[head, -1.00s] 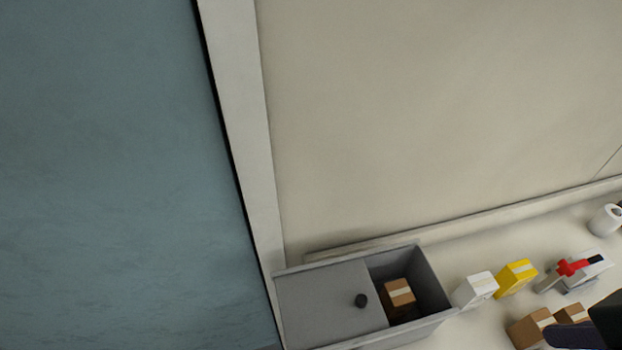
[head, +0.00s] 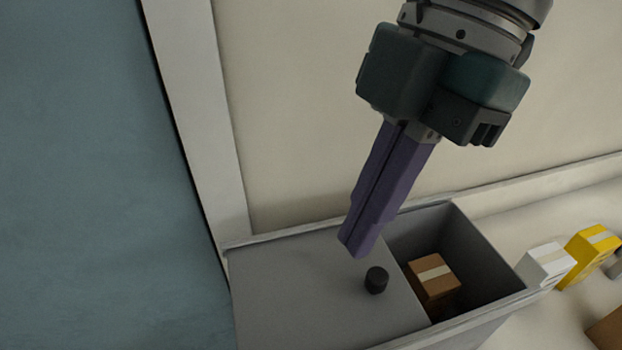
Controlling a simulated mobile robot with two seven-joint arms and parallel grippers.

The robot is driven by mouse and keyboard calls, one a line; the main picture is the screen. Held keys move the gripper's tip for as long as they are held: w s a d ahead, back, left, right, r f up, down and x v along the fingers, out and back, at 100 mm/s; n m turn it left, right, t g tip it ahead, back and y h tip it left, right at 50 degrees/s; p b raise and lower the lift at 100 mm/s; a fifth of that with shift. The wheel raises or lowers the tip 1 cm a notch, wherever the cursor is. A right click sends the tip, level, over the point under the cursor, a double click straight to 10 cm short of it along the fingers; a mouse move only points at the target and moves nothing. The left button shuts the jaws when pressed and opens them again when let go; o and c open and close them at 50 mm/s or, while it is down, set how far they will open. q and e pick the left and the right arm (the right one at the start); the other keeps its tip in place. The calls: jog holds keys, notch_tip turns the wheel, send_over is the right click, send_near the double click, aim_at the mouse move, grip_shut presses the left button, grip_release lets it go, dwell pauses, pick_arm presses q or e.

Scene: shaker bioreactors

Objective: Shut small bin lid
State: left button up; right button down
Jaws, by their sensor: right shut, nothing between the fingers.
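The small grey bin (head: 487,243) stands at the bottom of the head view, its front cut off by the picture edge. Its flat grey sliding lid (head: 300,290) covers the left part and leaves the right part open. A black knob (head: 376,280) stands on the lid near its right edge. A brown box with a pale stripe (head: 433,278) lies inside the open part. My right gripper (head: 357,246) comes down from the top, its purple fingers shut and empty. The fingertips appear just above and left of the knob; contact cannot be told. My left gripper is not in view.
A white box (head: 545,264) and a yellow box (head: 590,250) stand right of the bin. Part of another brown box (head: 607,328) shows at the lower right edge. A beige wall (head: 290,110) rises behind the bin, with a blue-grey surface (head: 90,180) at left.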

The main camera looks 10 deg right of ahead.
jog(key=d, duration=0.1)
jog(key=p, duration=0.1)
send_over(351, 306)
jog(key=a, duration=0.2)
jog(key=f, duration=0.8)
jog(key=shift+s+a+f, duration=0.1)
jog(key=shift+s+f, duration=0.2)
jog(key=shift+s, duration=0.05)
jog(key=shift+w+d+f+p, duration=0.25)
jog(key=shift+d+p, duration=0.2)
jog(key=shift+d, duration=0.2)
jog(key=shift+w+d+f+p, duration=0.2)
jog(key=shift+d+p, duration=0.25)
jog(key=shift+d, duration=0.15)
jog(key=shift+w+d+f, duration=0.1)
jog(key=shift+w+d, duration=0.05)
jog(key=shift+d, duration=0.4)
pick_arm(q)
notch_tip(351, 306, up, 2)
